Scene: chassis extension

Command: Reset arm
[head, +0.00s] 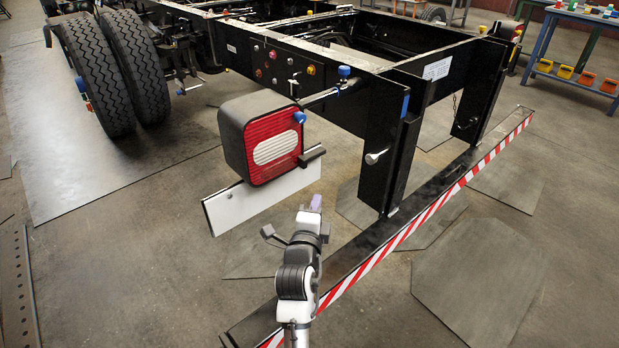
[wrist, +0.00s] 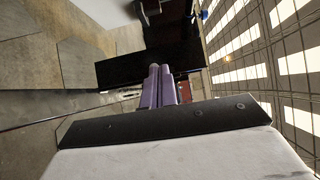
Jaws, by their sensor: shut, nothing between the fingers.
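My gripper (head: 316,203) is in the lower middle of the head view, with my black and white arm below it. Its purple fingertips point up and away, in front of the chassis and to the right of the tail light. In the wrist view its two purple fingers (wrist: 159,86) lie side by side, closed together, with nothing between them. Dark parts and a small patch of red show beyond the fingers there.
A tail light (head: 272,150) with a white plate (head: 262,196) hangs left of my gripper. The black chassis frame (head: 385,75) stands behind. A bumper bar with red-white stripes (head: 425,221) runs diagonally beside my arm. Two tyres (head: 97,70) stand at left. Floor at lower left is mostly clear.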

